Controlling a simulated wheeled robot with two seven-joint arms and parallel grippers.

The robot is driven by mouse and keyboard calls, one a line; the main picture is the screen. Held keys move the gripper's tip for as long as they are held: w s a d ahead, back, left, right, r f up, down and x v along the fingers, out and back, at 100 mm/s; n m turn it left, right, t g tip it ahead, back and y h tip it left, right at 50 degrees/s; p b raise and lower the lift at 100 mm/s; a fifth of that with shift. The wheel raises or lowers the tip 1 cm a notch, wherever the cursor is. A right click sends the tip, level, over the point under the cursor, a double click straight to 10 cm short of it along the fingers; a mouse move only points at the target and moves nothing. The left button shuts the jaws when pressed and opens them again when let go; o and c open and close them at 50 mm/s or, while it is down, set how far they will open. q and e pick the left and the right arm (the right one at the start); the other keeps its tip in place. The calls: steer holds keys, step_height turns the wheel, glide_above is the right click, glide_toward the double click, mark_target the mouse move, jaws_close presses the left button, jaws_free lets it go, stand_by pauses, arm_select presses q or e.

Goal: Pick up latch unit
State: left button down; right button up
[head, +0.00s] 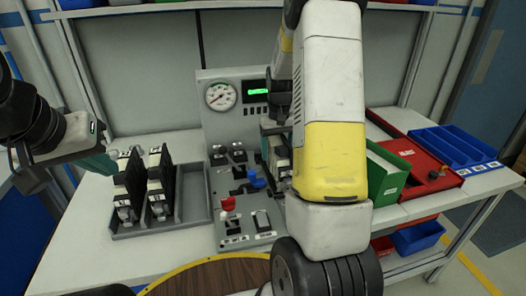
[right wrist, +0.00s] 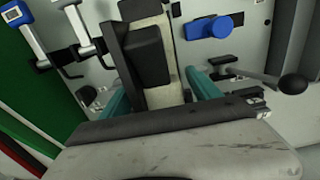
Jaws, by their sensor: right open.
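Two black-and-white latch units, a left one (head: 128,188) and a right one (head: 160,183), stand upright in a grey tray (head: 190,212) on the table. Another black-and-cream unit (right wrist: 148,55) is at the test panel, partly hidden by my right arm in the head view. My right gripper (right wrist: 160,92) is open, with its teal fingers on either side of this unit; contact cannot be told. It is mostly hidden in the head view. My left gripper (head: 104,162) is left of the tray, close to the left unit; its finger opening is unclear.
The grey panel (head: 225,125) carries a round gauge (head: 220,96), a green display, a red knob (head: 228,204), a blue knob (head: 257,180) and levers. Green (head: 388,181), red (head: 425,165) and blue (head: 452,147) bins stand at the right. The front left table is clear.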

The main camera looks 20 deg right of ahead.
steer(key=shift+c, duration=0.4)
jaws_close()
steer(key=shift+r, duration=0.2)
step_height(320, 180, up, 19)
stand_by(0.5)
